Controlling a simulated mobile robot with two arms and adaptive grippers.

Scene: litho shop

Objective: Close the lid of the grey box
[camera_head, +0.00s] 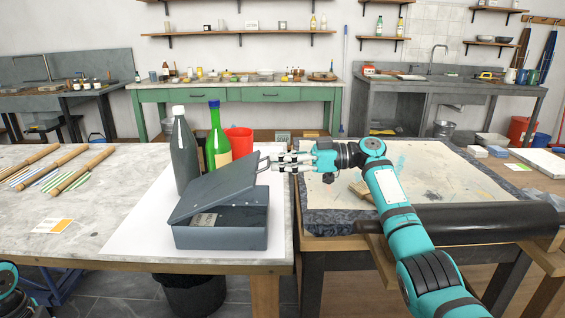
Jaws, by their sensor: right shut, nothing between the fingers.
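The grey box (222,236) sits on a white sheet near the front edge of the marble-topped table. Its lid (216,189) is partly open and tilted, higher toward the back right, with a dark gap above the box's front wall. A handle loop (263,163) sticks out at the lid's raised right end. My right gripper (274,162) is shut and empty beside that handle, its fingers pointing left; whether it touches the handle I cannot tell. My left arm shows only as a small part at the bottom left corner; its gripper is out of view.
A grey bottle (185,150), a green bottle (217,139) and a red cup (240,142) stand close behind the box. Rolled sticks (82,170) and a small card (58,226) lie at the left. A black roller (480,221) lies at the right.

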